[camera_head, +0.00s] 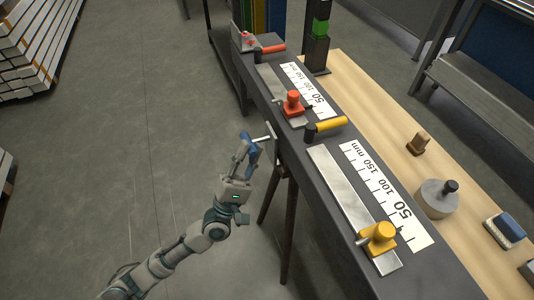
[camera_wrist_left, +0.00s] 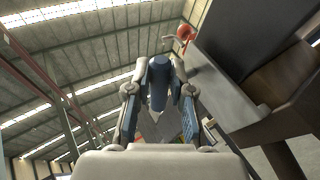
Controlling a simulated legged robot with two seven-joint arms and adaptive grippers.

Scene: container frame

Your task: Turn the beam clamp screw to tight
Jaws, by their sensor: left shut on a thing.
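My left gripper (camera_head: 246,150) is at the left edge of the dark bench and is shut on a blue handle. In the left wrist view the handle (camera_wrist_left: 158,82) stands between the two fingers (camera_wrist_left: 159,100), roughly in line with them. A grey metal clamp part (camera_head: 272,143) shows at the bench edge just beyond the gripper, with a thin bar reaching toward the handle. I take this to be the beam clamp screw. The fingers partly cover the handle, and the screw thread is too small to make out. My right gripper is not in view.
The dark bench top (camera_head: 352,252) carries an orange clamp (camera_head: 292,104), a yellow clamp (camera_head: 379,238), a yellow-handled tool (camera_head: 331,125) and a red-handled tool (camera_head: 270,50). A wooden strip (camera_head: 400,145) runs along its right. Bench legs (camera_head: 290,225) stand near my arm.

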